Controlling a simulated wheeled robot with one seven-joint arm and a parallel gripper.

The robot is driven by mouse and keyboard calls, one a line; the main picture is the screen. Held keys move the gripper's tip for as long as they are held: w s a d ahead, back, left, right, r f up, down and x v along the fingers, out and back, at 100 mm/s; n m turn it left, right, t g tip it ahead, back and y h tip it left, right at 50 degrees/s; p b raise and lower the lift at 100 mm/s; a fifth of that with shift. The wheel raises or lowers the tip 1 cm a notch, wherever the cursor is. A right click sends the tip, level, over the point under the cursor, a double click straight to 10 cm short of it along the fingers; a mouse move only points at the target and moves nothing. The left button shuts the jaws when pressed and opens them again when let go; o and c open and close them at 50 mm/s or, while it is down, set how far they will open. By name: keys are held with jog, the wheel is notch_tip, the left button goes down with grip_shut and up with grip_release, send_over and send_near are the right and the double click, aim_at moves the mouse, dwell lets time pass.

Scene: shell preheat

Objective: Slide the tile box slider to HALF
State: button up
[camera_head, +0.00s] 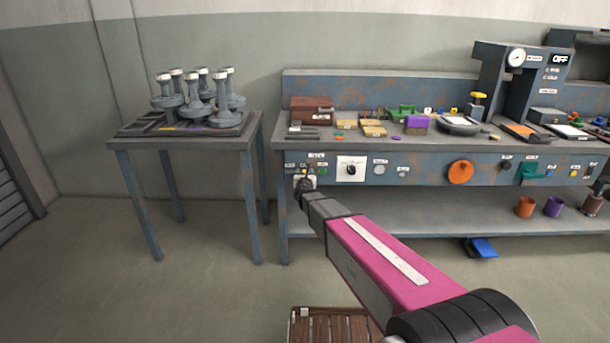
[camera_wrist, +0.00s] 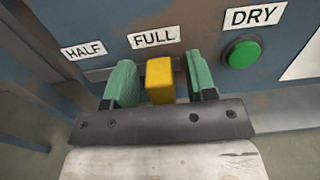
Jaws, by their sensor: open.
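The yellow slider knob (camera_wrist: 159,82) shows in the wrist view below the FULL label (camera_wrist: 154,37). The HALF label (camera_wrist: 84,50) is to its left. My gripper (camera_wrist: 162,77) has its two green fingers on either side of the knob, open. A narrow gap shows on each side of the knob, wider on the right. The knob's lower end is hidden behind the gripper's dark crossbar. In the head view my gripper (camera_head: 304,181) is at the left end of the bench's front panel, too small to show its fingers clearly.
A green DRY button (camera_wrist: 242,52) is right of the slider on the blue panel. A white dial plate (camera_head: 351,169) and an orange knob (camera_head: 460,172) sit further right. A side table (camera_head: 183,146) stands left, with a gap before the bench. A wooden slatted pallet (camera_head: 330,325) lies on the floor.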

grip_shut()
jog(key=a, duration=0.7)
jog(key=shift+a, duration=0.2)
grip_release()
jog(key=shift+a, duration=0.1)
send_near(289, 170)
jog(key=s, duration=0.3)
jog(key=shift+s+a, duration=0.1)
jog(key=shift+s, duration=0.2)
